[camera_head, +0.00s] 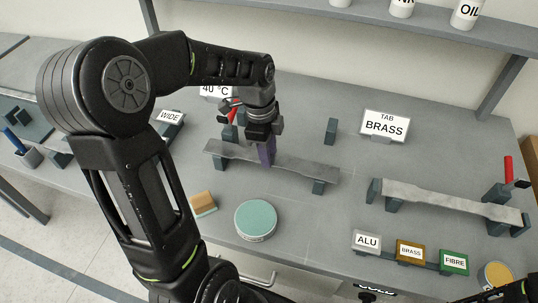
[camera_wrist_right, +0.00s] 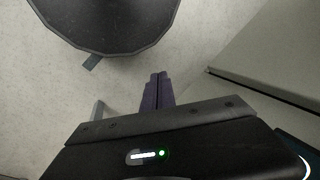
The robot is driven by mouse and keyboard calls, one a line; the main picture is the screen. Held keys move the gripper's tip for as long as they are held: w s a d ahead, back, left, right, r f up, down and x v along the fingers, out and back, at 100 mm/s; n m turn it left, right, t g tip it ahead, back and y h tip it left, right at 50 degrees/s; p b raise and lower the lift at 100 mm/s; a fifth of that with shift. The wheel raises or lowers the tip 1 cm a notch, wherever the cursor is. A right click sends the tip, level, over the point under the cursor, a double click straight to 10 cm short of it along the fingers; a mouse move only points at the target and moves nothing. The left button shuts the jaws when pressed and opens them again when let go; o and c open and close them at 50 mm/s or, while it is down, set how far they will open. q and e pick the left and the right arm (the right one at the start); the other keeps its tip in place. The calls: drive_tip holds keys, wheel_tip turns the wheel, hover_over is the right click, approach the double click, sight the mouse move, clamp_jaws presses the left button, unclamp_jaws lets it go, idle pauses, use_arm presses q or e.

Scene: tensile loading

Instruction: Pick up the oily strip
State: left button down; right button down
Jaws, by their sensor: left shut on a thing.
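A grey dog-bone strip (camera_head: 300,166) lies across two dark blocks in the middle of the table. My left gripper (camera_head: 266,158) comes down onto it from above, its purple fingers shut on the strip near its middle. The strip looks still level with its supports; any gap is too small to tell. A second, paler mottled strip (camera_head: 440,199) rests on blocks at the right. I cannot tell from the surfaces which one is oily. My right gripper (camera_wrist_right: 156,88) is shut and empty over the floor in the right wrist view.
A teal round tin (camera_head: 256,221) and a sponge (camera_head: 203,202) stand in front of the left strip. ALU, BRASS and FIBRE blocks (camera_head: 410,250) line the front edge. A TAB BRASS sign (camera_head: 385,125) stands behind. Bottles sit on the shelf (camera_head: 430,30) above.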

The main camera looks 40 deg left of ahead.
use_arm(q)
drive_tip(key=shift+r, duration=0.15)
wheel_tip(320, 180, up, 18)
drive_tip(key=p, duration=0.2)
idle(0.4)
drive_tip(key=shift+f, duration=0.2)
idle(0.4)
